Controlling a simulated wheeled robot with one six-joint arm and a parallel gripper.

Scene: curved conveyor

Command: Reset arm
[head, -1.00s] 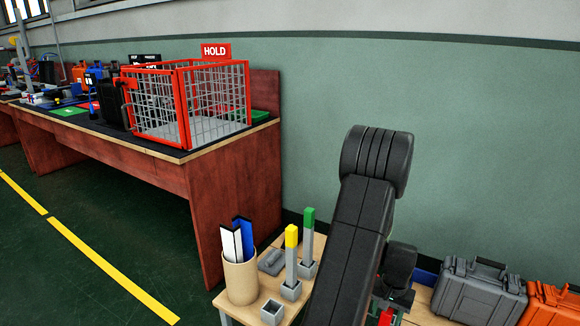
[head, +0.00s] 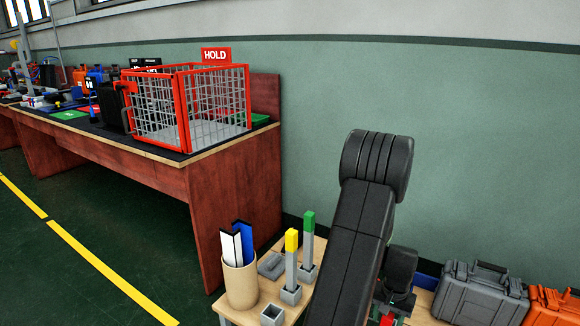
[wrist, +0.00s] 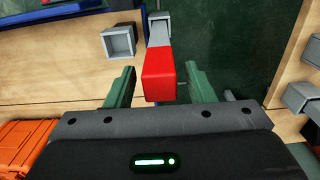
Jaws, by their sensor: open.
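My arm (head: 364,215) is a black folded arm in the middle of the head view, reaching over the right part of the small wooden table (head: 222,304). My gripper (wrist: 160,90) shows in the wrist view with its two green fingers apart. A red-topped grey post (wrist: 159,82) stands between the fingers in that view, with visible gaps on both sides. I cannot tell how far below the fingertips it is. In the head view the fingers are hidden by the arm, and only a bit of red (head: 387,320) shows at the bottom edge.
A yellow-topped post (head: 291,265), a green-topped post (head: 307,247), an empty grey socket (head: 271,315) and a beige cup (head: 240,284) stand left of the arm. A grey case (head: 480,292) and an orange case (head: 552,306) are right. A red HOLD cage (head: 183,110) stands on the long bench.

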